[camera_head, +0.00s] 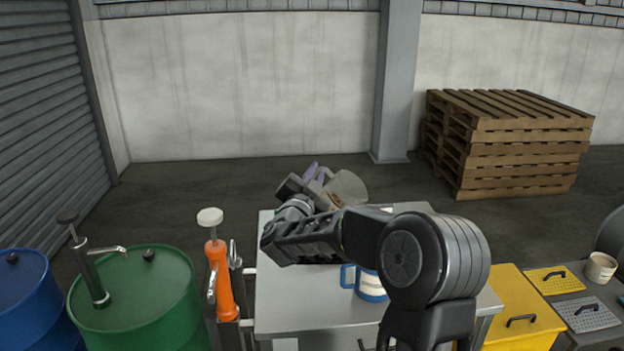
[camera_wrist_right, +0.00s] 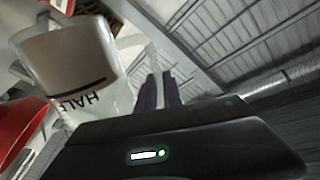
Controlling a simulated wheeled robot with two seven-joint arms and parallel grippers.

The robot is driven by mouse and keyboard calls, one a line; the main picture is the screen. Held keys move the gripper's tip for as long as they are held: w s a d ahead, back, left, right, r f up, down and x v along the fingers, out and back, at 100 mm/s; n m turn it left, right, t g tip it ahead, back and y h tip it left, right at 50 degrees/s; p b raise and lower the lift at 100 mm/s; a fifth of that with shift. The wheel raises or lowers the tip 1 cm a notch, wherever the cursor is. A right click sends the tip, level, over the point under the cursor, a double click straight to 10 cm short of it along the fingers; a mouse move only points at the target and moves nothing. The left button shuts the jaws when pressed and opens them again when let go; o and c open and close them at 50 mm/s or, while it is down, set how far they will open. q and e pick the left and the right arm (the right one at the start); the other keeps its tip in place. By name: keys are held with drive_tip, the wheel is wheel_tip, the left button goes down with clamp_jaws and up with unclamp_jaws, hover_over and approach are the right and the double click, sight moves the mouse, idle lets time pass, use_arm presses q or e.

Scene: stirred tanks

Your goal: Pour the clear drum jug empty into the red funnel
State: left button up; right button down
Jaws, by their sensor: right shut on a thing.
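My right gripper (camera_head: 318,174) is above the far side of the grey table, shut on the clear drum jug (camera_head: 347,187), which is tilted well over. In the right wrist view the clear jug (camera_wrist_right: 75,60) shows beside the purple fingers (camera_wrist_right: 160,92), with a dark line and the letters HALF upside down. A tan area shows in it; I cannot tell how much liquid is left. The red funnel (camera_wrist_right: 18,128) shows at the left edge of the wrist view, close to the jug. In the head view the funnel is hidden. My left gripper is out of view.
A blue jug with a white label (camera_head: 370,284) stands on the table (camera_head: 285,315), partly behind my right arm. Green (camera_head: 140,295) and blue (camera_head: 25,300) drums and an orange pump (camera_head: 221,275) stand left. A yellow cabinet (camera_head: 522,315) stands right.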

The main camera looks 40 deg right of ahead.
drive_tip(key=shift+s+d+r+m+h+b, duration=0.15)
drive_tip(key=shift+s+d+m+h+b, duration=0.1)
drive_tip(key=shift+s+m+b, duration=0.45)
drive_tip(key=shift+s+d+r+m+h+b, duration=0.15)
drive_tip(key=shift+s+d+m+b, duration=0.1)
drive_tip(key=shift+s+m+b, duration=0.4)
drive_tip(key=shift+s+d+r+m+g+b, duration=0.25)
drive_tip(key=shift+s+r+m, duration=0.2)
drive_tip(key=shift+m, duration=0.4)
drive_tip(key=shift+s+d+r+m+g+b, duration=0.2)
drive_tip(key=shift+s+r+m+b, duration=0.2)
drive_tip(key=shift+m, duration=0.4)
drive_tip(key=s+d+r+m+g+h+b, duration=0.1)
drive_tip(key=s+d+r+m+g+b, duration=0.1)
drive_tip(key=s+m+b, duration=0.7)
drive_tip(key=shift+s+d+r+m+h+b, duration=0.2)
drive_tip(key=shift+d+r+m+h+b, duration=0.25)
drive_tip(key=shift+d+r+m, duration=0.65)
drive_tip(key=shift+a+r+n, duration=0.15)
drive_tip(key=shift+r+n, duration=0.15)
drive_tip(key=shift+n, duration=0.1)
idle(1.6)
